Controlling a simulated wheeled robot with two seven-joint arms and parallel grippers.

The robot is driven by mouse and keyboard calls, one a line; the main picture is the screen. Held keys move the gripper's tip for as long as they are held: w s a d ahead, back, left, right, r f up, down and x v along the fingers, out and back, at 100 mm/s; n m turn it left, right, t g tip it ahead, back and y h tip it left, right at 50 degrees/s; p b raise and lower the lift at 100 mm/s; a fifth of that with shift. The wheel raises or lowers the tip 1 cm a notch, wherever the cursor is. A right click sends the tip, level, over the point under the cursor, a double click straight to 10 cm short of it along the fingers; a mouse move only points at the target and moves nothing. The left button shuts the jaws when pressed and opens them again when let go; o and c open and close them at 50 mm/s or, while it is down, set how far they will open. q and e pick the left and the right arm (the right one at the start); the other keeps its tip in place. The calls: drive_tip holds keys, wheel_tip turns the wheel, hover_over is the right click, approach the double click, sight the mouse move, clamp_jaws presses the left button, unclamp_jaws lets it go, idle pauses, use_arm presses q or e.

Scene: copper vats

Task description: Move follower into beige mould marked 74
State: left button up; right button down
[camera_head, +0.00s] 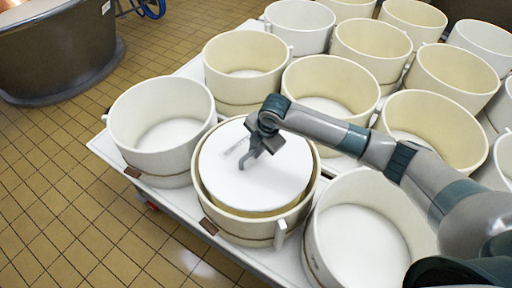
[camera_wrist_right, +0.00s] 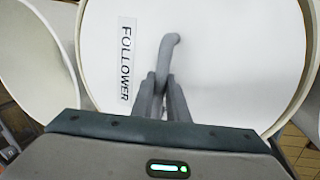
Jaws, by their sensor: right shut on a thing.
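The follower (camera_head: 235,187) is a round white disc with a bent grey handle (camera_wrist_right: 168,52) and a label reading FOLLOWER (camera_wrist_right: 128,55). My right gripper (camera_head: 256,153) is shut on the handle, also seen in the right wrist view (camera_wrist_right: 162,88). The disc lies within the rim of the front middle beige mould (camera_head: 243,231), with a yellowish band showing below its edge. I cannot tell whether it rests inside or hangs just above. No number 74 is readable on any mould. My left gripper is not in view.
Several more moulds stand in rows behind, on a white table (camera_head: 115,150). My right arm passes over the moulds at right. A dark vat (camera_head: 60,50) stands at the upper left, with open tiled floor between.

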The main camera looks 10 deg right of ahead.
drive_tip(key=shift+w+f+b, duration=0.1)
drive_tip(key=shift+f+b, duration=2.3)
drive_tip(key=shift+f, duration=2.85)
drive_tip(key=shift+f+b, duration=0.4)
drive_tip(key=shift+f, duration=0.4)
drive_tip(key=c, duration=1.6)
unclamp_jaws()
drive_tip(key=shift+c, duration=0.2)
drive_tip(key=shift+s+f, duration=0.2)
drive_tip(key=b+v, duration=0.2)
drive_tip(key=v, duration=1.5)
drive_tip(key=shift+w+r+b, duration=0.1)
drive_tip(key=shift+r+b, duration=0.3)
drive_tip(key=shift+a, duration=0.1)
